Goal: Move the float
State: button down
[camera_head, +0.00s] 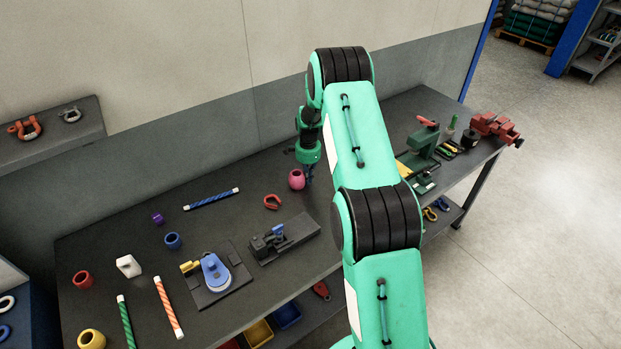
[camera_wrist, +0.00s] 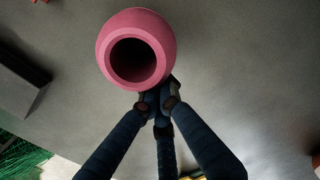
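A pink barrel-shaped float (camera_head: 296,180) with a round hole is at the far side of the workbench in the head view. It fills the upper middle of the wrist view (camera_wrist: 109,37), its hole facing the camera. My gripper (camera_head: 309,178) points down just right of the float. In the wrist view its dark fingers (camera_wrist: 158,98) converge at the float's lower edge, close together and outside the hole. I cannot tell whether they press on the float, or whether it touches the bench. Similar floats are blue (camera_head: 172,241), purple (camera_head: 158,218), red (camera_head: 83,280) and yellow (camera_head: 91,339).
A red shackle (camera_head: 272,202), a blue striped rod (camera_head: 211,199) and a clamp fixture (camera_head: 284,240) lie near the pink float. A blue device on a plate (camera_head: 214,272) stands closer. A green machine (camera_head: 424,149) and red vise (camera_head: 494,127) are at right. The wall runs behind.

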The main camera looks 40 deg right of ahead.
aim_at(316, 180)
jog(key=shift+d, duration=0.15)
jog(key=shift+d, duration=0.45)
jog(key=d, duration=0.3)
jog(key=shift+d+b, duration=0.1)
jog(key=shift+b, duration=0.25)
notch_tip(316, 180, up, 10)
jog(key=shift+a, duration=0.2)
jog(key=w+a+n+p, duration=0.5)
jog(key=w+n, duration=0.6)
jog(key=n, duration=0.4)
jog(key=shift+a+r, duration=0.35)
jog(key=shift+a, duration=0.35)
